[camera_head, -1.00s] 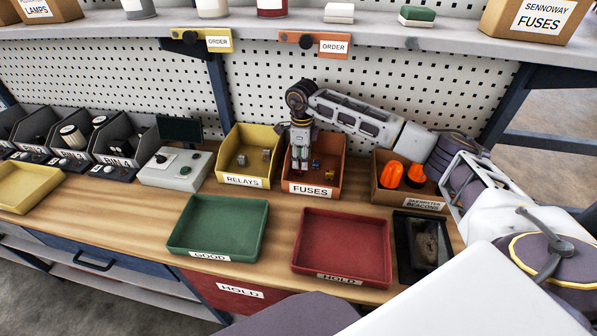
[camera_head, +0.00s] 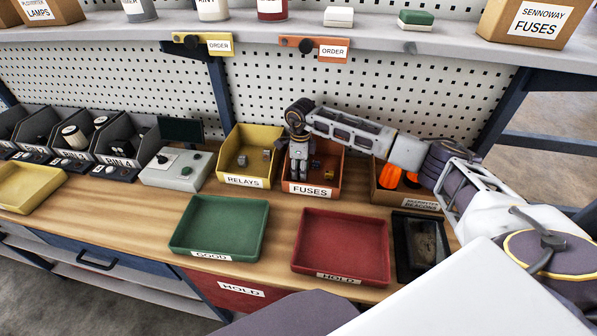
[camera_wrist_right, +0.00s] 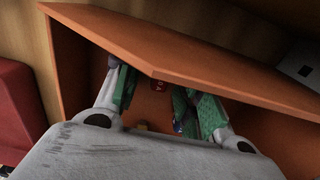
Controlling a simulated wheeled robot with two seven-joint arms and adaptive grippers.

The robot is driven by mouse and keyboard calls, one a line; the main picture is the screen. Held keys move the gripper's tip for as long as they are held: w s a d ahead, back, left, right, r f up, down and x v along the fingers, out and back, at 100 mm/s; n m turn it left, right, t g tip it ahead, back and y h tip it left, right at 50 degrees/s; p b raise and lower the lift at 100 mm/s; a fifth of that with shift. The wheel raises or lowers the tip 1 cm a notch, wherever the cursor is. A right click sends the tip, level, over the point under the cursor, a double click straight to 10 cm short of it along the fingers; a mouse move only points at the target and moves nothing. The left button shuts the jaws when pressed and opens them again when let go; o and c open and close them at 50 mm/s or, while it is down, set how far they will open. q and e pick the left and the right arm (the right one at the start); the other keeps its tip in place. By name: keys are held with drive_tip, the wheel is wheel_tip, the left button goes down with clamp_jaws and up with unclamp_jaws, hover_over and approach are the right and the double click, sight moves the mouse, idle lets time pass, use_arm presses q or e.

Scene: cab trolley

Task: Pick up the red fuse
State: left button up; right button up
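The orange FUSES bin (camera_head: 334,160) stands at the back of the bench, and my right gripper (camera_head: 298,178) reaches down into its left part. In the right wrist view the gripper (camera_wrist_right: 155,95) has its green-padded fingers apart, low inside the bin's orange walls (camera_wrist_right: 150,40). A small red piece with pale lettering, apparently the red fuse (camera_wrist_right: 158,85), shows between the fingertips, partly hidden by the bin wall. A bluish bit shows by the right finger. In the head view I cannot make out the red fuse; a yellowish fuse (camera_head: 315,163) lies right of the gripper. My left gripper is out of view.
The yellow RELAYS bin (camera_head: 228,160) stands left of the FUSES bin, and a box of orange beacons (camera_head: 385,196) stands right. In front are a green GOOD tray (camera_head: 215,228) and a red HOLD tray (camera_head: 340,245), both empty. A shelf (camera_head: 260,33) runs above.

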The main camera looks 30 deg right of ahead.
drive_tip(key=shift+c, duration=0.5)
drive_tip(key=c, duration=0.8)
drive_tip(key=shift+o, duration=0.2)
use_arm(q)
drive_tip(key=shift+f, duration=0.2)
use_arm(e)
drive_tip(key=shift+r, duration=0.2)
clamp_jaws()
drive_tip(key=shift+s+a+r+b, duration=0.1)
drive_tip(key=shift+s+r+b, duration=0.1)
drive_tip(key=shift+b, duration=0.1)
wheel_tip(320, 180, up, 6)
drive_tip(key=shift+r+b, duration=0.15)
drive_tip(key=shift+b, duration=0.5)
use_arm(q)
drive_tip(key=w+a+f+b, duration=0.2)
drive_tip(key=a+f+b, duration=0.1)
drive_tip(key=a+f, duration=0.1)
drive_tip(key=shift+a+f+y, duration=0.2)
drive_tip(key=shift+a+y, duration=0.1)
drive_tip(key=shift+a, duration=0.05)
use_arm(e)
drive_tip(key=s+a, duration=1.2)
drive_tip(key=s, duration=0.3)
drive_tip(key=shift+s, duration=0.3)
